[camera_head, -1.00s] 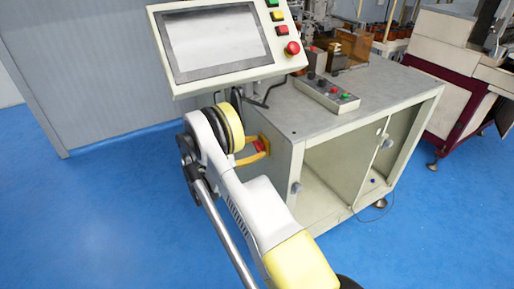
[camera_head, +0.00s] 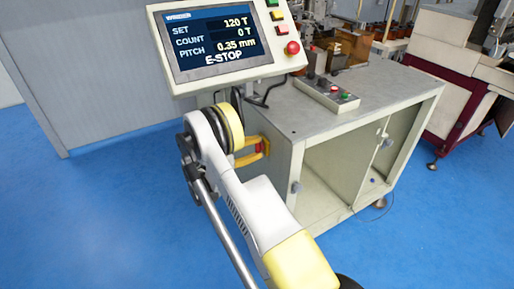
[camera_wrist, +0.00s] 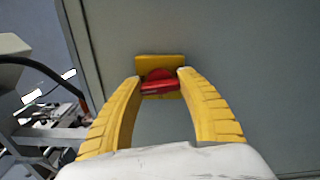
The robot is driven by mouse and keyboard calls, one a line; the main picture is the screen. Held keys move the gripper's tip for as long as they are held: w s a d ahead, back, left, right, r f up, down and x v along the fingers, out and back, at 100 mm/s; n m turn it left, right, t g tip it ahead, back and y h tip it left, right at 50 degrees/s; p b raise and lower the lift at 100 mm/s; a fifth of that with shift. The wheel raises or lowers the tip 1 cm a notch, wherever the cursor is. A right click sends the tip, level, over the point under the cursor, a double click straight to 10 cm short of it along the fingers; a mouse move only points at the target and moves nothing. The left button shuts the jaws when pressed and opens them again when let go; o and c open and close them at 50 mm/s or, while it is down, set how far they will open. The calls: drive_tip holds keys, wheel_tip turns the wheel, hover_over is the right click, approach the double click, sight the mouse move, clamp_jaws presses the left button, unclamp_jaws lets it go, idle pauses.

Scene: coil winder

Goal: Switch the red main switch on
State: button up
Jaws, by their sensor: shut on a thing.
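The red main switch (camera_wrist: 160,88) sits on a yellow plate (camera_wrist: 150,61) on the grey cabinet side in the wrist view. Its red handle lies nearly level between my fingertips. My gripper (camera_wrist: 159,82) has its yellow fingers closed on the handle from both sides. In the head view my gripper (camera_head: 262,148) is at the cabinet's left side, and the arm hides much of the switch. The display (camera_head: 216,40) is lit and reads SET 120 T, COUNT 0 T, PITCH 0.35 mm and E-STOP.
A red mushroom button (camera_head: 292,48) and several coloured buttons are on the panel right of the display. A small control box (camera_head: 327,94) with lit buttons lies on the cabinet top (camera_head: 375,88). Blue floor (camera_head: 100,220) is free at the left.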

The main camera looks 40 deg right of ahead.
drive_tip(key=shift+m, duration=0.8)
drive_tip(key=o, duration=1.2)
drive_tip(key=shift+d, duration=0.1)
drive_tip(key=shift+c, duration=0.2)
drive_tip(key=v, duration=1.2)
drive_tip(key=shift+r, duration=0.1)
